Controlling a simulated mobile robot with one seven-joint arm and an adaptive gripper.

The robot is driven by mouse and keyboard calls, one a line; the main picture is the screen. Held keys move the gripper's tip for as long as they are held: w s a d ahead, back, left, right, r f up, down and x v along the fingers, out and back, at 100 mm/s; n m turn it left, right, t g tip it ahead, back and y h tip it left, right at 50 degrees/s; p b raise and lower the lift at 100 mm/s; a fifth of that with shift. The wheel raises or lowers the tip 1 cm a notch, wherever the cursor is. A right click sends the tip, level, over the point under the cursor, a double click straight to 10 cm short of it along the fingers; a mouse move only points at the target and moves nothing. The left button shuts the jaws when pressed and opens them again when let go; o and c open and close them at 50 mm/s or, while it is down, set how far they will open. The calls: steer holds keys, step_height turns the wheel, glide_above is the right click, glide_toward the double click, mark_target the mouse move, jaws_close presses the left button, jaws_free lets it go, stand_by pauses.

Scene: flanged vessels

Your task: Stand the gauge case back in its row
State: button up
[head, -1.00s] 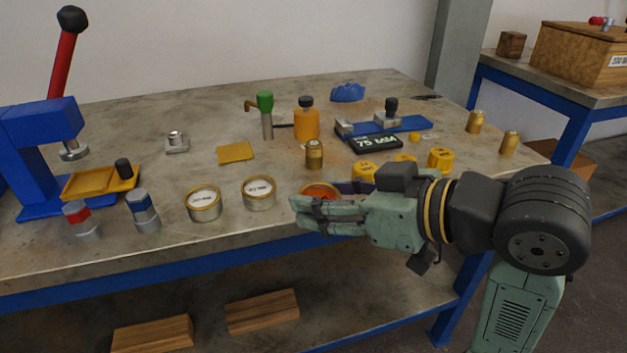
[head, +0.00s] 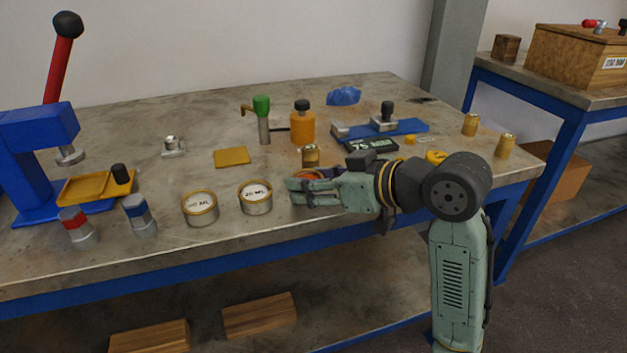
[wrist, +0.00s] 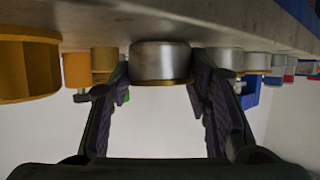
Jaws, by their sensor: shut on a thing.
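My gripper (head: 298,190) is at the front part of the bench, right of two gauge cases. In the wrist view, which is upside down, its fingers (wrist: 155,95) are shut on a silver gauge case (wrist: 160,62) with a gold rim. In the head view the fingers hide most of this case; only a bit of orange shows behind them. The case looks upright, at or just above the bench top; I cannot tell if it touches. Two similar cases with white dials, a left one (head: 200,207) and a right one (head: 256,197), stand upright in line with it.
A brass cylinder (head: 310,156) stands just behind my gripper. An orange bottle (head: 302,127), a blue plate with fittings (head: 405,129) and a dark display (head: 368,145) are farther back.

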steer(key=shift+f, duration=0.1)
steer(key=o, duration=1.3)
